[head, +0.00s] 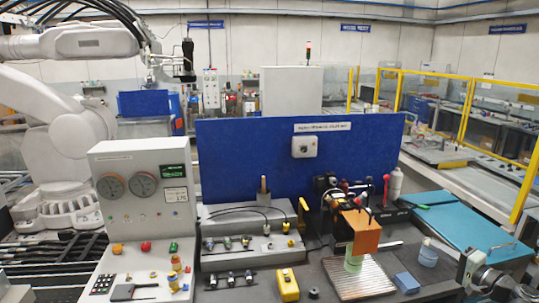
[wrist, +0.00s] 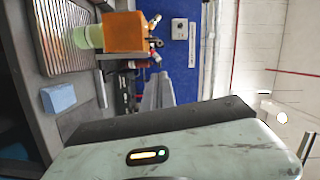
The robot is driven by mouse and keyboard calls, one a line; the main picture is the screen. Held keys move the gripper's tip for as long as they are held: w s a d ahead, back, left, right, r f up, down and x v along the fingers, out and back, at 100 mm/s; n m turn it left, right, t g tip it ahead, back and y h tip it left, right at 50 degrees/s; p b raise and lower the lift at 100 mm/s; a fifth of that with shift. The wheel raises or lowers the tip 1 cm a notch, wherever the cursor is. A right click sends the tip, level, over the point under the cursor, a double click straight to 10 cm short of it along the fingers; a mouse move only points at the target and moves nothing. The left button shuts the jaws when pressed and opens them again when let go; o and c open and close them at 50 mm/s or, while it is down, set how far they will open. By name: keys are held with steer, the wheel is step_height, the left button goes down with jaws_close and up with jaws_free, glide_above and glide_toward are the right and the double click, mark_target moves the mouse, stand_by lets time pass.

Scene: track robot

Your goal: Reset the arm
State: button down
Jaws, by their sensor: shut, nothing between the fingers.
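My gripper (wrist: 161,80) shows in the wrist view as two grey fingers close together, shut and empty. They stick up past a pale grey-green housing with a small lit indicator that fills the lower part of that view. The fingers point toward the bench and touch nothing that I can see.
An orange block (head: 364,232) stands above a pale green cylinder (head: 353,262) on a ribbed plate (head: 375,283). A blue block (head: 407,283) lies close by. A blue panel (head: 240,160) rises behind the bench. A gauge console (head: 140,215) stands left.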

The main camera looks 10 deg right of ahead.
steer(key=w+a+f+n+g+y, duration=0.1)
steer(key=w+a+n+y, duration=0.15)
steer(key=w+a, duration=0.65)
steer(key=w+a+n+g+y, duration=0.2)
steer(key=w+a+y, duration=0.3)
steer(key=a, duration=0.7)
steer(key=w+a+f+n+g, duration=0.2)
steer(key=a+f+g, duration=0.1)
steer(key=a, duration=0.7)
steer(key=w+a+f+n+g, duration=0.2)
steer(key=a+f+n+g, duration=0.1)
steer(key=a, duration=0.8)
steer(key=s+a+f+n+g+h, duration=0.2)
steer(key=s+a+f+g, duration=0.1)
steer(key=a+f, duration=0.4)
steer(key=s+a+f+n+g+h, duration=0.25)
steer(key=s+a+f+g, duration=0.2)
steer(key=a, duration=0.55)
steer(key=s+d+f+h, duration=0.1)
steer(key=d+f+h, duration=0.1)
steer(key=d, duration=0.3)
steer(key=s+d+f+h, duration=0.2)
steer(key=d+h, duration=0.1)
steer(key=d, duration=0.2)
steer(key=shift+s+d+f+g+h, duration=0.15)
steer(key=shift+s+g+h, duration=0.1)
steer(key=shift+g+h, duration=0.2)
